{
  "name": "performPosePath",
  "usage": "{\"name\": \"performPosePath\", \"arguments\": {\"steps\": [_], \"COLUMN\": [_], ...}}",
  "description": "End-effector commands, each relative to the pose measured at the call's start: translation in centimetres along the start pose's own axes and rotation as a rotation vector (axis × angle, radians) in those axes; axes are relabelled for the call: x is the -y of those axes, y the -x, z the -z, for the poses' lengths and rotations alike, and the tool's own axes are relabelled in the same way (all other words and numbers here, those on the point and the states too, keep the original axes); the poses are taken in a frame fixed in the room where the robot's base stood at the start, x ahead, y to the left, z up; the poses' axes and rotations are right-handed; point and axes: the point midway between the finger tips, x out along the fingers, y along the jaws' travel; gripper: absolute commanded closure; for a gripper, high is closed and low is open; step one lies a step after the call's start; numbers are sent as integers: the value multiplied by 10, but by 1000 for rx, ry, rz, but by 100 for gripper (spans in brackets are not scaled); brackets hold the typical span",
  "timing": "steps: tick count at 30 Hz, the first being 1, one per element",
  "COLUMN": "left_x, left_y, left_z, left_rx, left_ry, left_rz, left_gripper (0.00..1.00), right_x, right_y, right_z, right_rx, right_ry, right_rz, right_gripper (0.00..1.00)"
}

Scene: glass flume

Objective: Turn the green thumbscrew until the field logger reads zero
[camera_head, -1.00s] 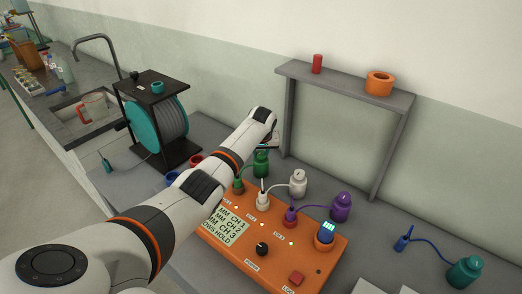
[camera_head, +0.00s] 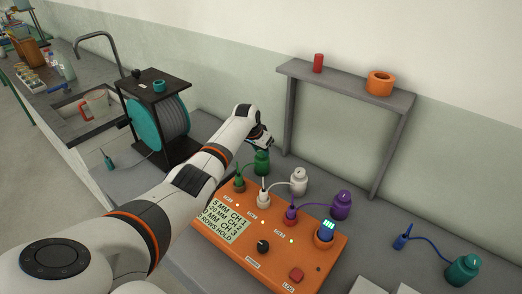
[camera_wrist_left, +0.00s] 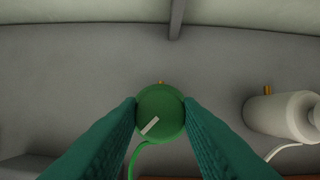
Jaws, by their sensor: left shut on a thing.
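The green thumbscrew (camera_wrist_left: 160,112) is a round green knob with a pale mark, in the middle of the left wrist view. My left gripper (camera_wrist_left: 160,108) has its teal fingers on either side of it, shut on it. In the head view my left gripper (camera_head: 264,142) is just above the green bottle-shaped unit (camera_head: 262,163), whose top it hides. The orange field logger (camera_head: 270,240) has a screen (camera_head: 228,222) with lines for CH 1, CH 2 and CH 3; CH 1 seems to end in 5 MM, its left edge cut off. My right gripper is not in view.
White (camera_head: 299,182) and purple (camera_head: 341,206) units stand right of the green one, cabled to the logger. A teal unit (camera_head: 464,270) is at the far right. A grey frame (camera_head: 345,85) stands behind; a cable reel (camera_head: 160,118) is left.

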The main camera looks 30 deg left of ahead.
Motion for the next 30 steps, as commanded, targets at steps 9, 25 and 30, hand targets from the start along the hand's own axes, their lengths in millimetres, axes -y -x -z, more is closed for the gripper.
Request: {"name": "performPosePath", "arguments": {"steps": [9, 25, 30], "left_x": [0, 0, 0], "left_y": [1, 1, 1], "left_z": [-1, -1, 0], "left_rx": [4, 2, 1], "left_ry": [-39, -38, -38], "left_rz": [15, 15, 15], "left_gripper": [91, 47, 47], "right_x": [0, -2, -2], "right_y": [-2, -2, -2], "right_z": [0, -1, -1], "right_rx": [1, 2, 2], "right_ry": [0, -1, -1], "right_rz": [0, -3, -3], "right_gripper": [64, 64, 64]}}
